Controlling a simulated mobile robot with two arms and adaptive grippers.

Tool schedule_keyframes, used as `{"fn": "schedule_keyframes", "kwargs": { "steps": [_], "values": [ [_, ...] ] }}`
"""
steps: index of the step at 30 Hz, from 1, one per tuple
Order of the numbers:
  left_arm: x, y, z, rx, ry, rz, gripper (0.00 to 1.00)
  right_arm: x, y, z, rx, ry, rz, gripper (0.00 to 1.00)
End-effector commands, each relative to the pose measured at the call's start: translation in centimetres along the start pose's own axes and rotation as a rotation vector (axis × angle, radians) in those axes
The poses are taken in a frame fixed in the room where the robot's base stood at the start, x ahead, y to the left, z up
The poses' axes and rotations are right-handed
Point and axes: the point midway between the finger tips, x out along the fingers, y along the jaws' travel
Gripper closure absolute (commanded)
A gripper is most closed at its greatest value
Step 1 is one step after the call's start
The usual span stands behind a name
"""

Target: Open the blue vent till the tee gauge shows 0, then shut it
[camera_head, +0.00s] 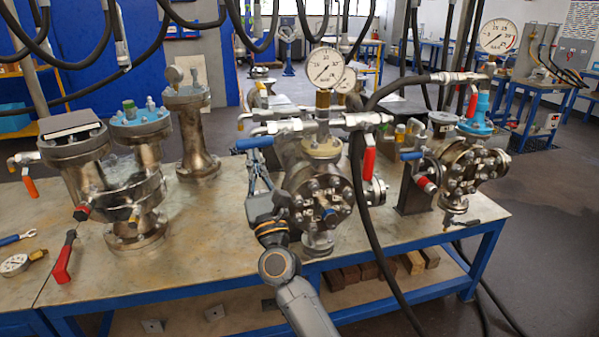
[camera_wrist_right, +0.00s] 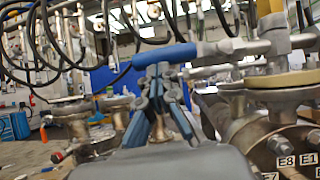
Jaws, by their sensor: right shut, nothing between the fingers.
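The blue vent handle (camera_head: 254,143) sticks out to the left from the silver valve fittings above the middle flanged vessel (camera_head: 318,190). The handle lies nearly level; it also shows in the right wrist view (camera_wrist_right: 165,55). A white round gauge (camera_head: 326,67) stands upright on the tee above that vessel; its needle is too small to read surely. My right gripper (camera_head: 255,157) is just below the blue handle, fingers pointing up, shut and empty. Its fingertips (camera_wrist_right: 158,72) overlap the handle's lower edge in the wrist view; I cannot tell whether they touch. My left gripper is out of view.
A red handle (camera_head: 369,161) hangs beside the middle vessel, and a black hose (camera_head: 357,190) drops past it. A second gauge (camera_head: 347,82) stands behind. Another vessel (camera_head: 468,165) with a blue handle (camera_head: 411,155) stands right. Bare tabletop (camera_head: 205,250) lies left of my arm.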

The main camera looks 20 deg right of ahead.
Motion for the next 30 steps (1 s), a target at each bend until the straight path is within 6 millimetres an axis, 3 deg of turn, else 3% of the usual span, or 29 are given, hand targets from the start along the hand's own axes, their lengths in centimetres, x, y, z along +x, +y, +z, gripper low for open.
{"fn": "schedule_keyframes", "kwargs": {
  "steps": [5,15,23,26,30],
  "values": [
    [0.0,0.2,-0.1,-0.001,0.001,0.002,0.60,-2.5,0.0,-0.2,0.000,0.003,0.001,1.00],
    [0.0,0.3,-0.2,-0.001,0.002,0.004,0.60,-9.5,0.0,-0.1,-0.001,0.003,0.002,1.00],
    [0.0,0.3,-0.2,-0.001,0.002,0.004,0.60,-12.0,0.1,-0.6,-0.025,0.013,0.006,1.00],
    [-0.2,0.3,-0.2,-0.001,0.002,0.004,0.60,-13.2,0.7,-3.4,-0.145,0.066,0.042,1.00],
    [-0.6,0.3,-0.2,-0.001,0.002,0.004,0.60,-17.2,2.0,-11.2,-0.480,0.204,0.174,1.00]
  ]
}}
